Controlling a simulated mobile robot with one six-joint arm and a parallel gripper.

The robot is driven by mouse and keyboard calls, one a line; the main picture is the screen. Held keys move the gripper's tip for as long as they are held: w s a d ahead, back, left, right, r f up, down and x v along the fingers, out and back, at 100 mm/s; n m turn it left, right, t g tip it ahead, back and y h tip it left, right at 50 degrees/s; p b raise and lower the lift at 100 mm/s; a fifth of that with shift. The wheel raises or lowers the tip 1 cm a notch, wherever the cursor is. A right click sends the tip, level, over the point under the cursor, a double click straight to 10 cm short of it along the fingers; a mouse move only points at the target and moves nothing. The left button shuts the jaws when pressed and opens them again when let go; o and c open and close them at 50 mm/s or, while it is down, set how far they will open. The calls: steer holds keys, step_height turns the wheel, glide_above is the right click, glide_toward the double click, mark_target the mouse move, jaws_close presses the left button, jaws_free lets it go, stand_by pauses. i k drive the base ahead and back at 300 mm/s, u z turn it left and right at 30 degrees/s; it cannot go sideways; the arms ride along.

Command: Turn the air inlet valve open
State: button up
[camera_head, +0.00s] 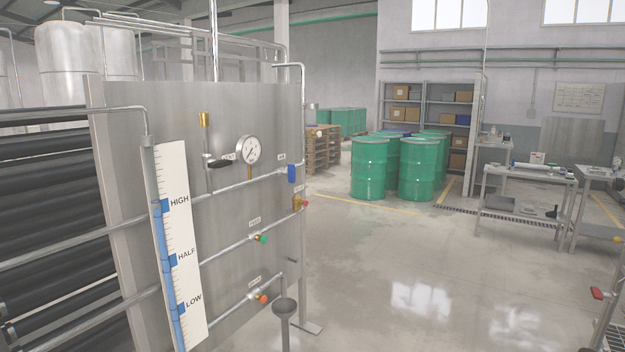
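A steel panel (215,120) stands at the left with pipes and several valves on it. A black lever handle (218,163) sits beside a pressure gauge (248,150). A blue handle (291,173) is at the panel's right edge, with a brass fitting with a red end (301,203) below it. A green knob (262,238) and an orange-red knob (262,299) are on lower pipes. The small labels are too blurred to read, so I cannot tell which valve is the air inlet or whether it is open. My gripper is not in view.
A level scale (180,240) marked HIGH, HALF and LOW stands at the panel's left. Green drums (369,168), shelves (427,95) and a steel table (525,176) are farther back. The central floor (420,270) is clear.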

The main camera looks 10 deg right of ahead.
mark_target(291, 172)
steer(key=z, duration=0.05)
steer(key=k, duration=0.2)
steer(key=u, duration=0.2)
steer(key=i, duration=0.95)
steer(key=z, duration=0.1)
steer(key=k, duration=0.7)
steer(key=u, duration=0.4)
steer(key=i, duration=1.25)
steer(key=u, duration=0.15)
